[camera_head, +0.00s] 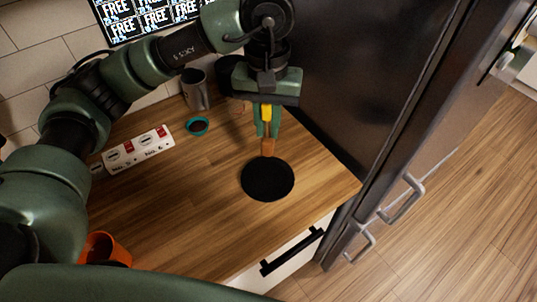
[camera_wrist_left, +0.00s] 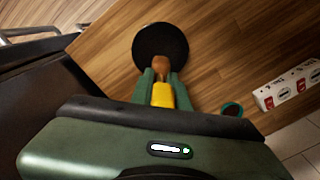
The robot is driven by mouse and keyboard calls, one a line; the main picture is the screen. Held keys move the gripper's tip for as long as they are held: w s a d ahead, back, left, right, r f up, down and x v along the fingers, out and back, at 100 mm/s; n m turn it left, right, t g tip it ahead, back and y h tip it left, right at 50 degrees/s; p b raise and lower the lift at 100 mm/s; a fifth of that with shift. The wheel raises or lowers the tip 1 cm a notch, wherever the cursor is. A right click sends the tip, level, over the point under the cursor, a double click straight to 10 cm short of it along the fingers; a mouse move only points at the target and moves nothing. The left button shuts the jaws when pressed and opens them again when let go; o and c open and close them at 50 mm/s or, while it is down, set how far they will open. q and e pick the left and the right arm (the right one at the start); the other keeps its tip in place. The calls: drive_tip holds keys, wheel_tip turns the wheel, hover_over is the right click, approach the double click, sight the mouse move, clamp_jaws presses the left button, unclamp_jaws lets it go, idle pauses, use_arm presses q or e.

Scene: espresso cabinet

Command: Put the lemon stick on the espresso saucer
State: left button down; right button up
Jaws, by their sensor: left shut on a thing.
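The espresso saucer (camera_head: 267,182) is a flat black disc on the wooden counter, and it also shows in the wrist view (camera_wrist_left: 160,38). My left gripper (camera_head: 267,136) points down just behind the saucer in the head view. Its green fingers are shut on the lemon stick (camera_head: 266,112), a yellow piece with a brown lower end between the fingertips. The yellow part also shows in the wrist view (camera_wrist_left: 163,95). The brown end appears at the saucer's near edge in the wrist view; I cannot tell whether it touches. My right gripper is not in view.
An orange cup (camera_head: 105,249) is at the front left. A dark tall cabinet (camera_head: 365,80) closes the right side. The middle counter is clear.

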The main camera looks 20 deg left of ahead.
sight(267, 138)
use_arm(q)
wheel_tip(267, 138, down, 5)
drive_tip(key=shift+f+p, duration=0.2)
drive_tip(key=shift+p, duration=0.4)
wheel_tip(267, 138, down, 5)
drive_tip(key=shift+f+p, duration=0.15)
drive_tip(key=shift+p, duration=0.5)
drive_tip(key=shift+f, duration=0.15)
drive_tip(key=c, duration=1.4)
unclamp_jaws()
drive_tip(key=shift+o, duration=0.2)
